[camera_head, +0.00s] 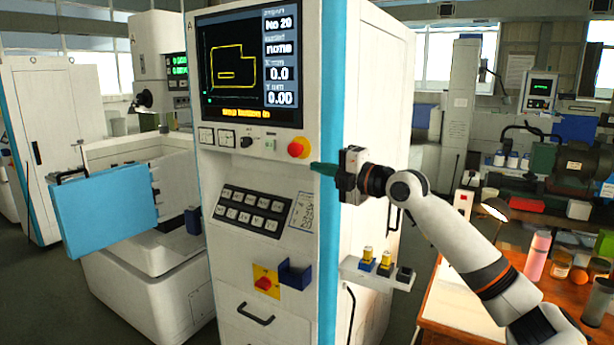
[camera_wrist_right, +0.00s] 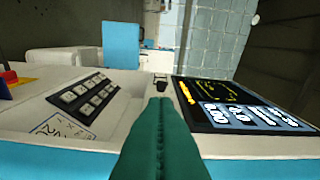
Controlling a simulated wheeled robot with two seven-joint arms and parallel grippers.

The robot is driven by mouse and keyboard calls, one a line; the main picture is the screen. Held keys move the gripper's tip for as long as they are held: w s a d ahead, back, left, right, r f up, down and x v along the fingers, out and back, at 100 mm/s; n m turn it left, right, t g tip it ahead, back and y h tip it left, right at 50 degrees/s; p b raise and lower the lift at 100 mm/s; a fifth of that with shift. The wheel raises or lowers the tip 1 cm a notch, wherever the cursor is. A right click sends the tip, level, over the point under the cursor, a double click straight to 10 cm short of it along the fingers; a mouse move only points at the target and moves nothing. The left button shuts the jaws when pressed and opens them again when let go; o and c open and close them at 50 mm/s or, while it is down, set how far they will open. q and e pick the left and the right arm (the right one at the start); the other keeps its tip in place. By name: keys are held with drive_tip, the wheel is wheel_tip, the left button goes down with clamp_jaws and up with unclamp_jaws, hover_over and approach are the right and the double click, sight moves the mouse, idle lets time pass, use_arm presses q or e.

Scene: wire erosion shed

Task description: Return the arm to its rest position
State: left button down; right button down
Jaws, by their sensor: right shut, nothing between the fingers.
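My right arm (camera_head: 455,235) reaches in from the lower right, raised and stretched toward the white machine console (camera_head: 270,170). My right gripper (camera_head: 314,167) has dark green fingers closed together with nothing between them. In the head view its tips are just right of and below the red stop button (camera_head: 297,149); I cannot tell the exact gap to the panel. In the right wrist view the shut fingers (camera_wrist_right: 161,104) point toward the console face, between the keypad (camera_wrist_right: 87,92) and the screen (camera_wrist_right: 240,104). My left gripper is out of view.
A small shelf (camera_head: 375,275) with yellow-topped items juts from the console's right side. A wooden bench (camera_head: 465,300) with a lamp and a pink bottle (camera_head: 537,256) lies under and beside my arm. A blue panel (camera_head: 104,212) stands at left.

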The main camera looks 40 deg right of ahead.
drive_tip(key=shift+s+r, duration=0.15)
drive_tip(key=shift+s, duration=0.65)
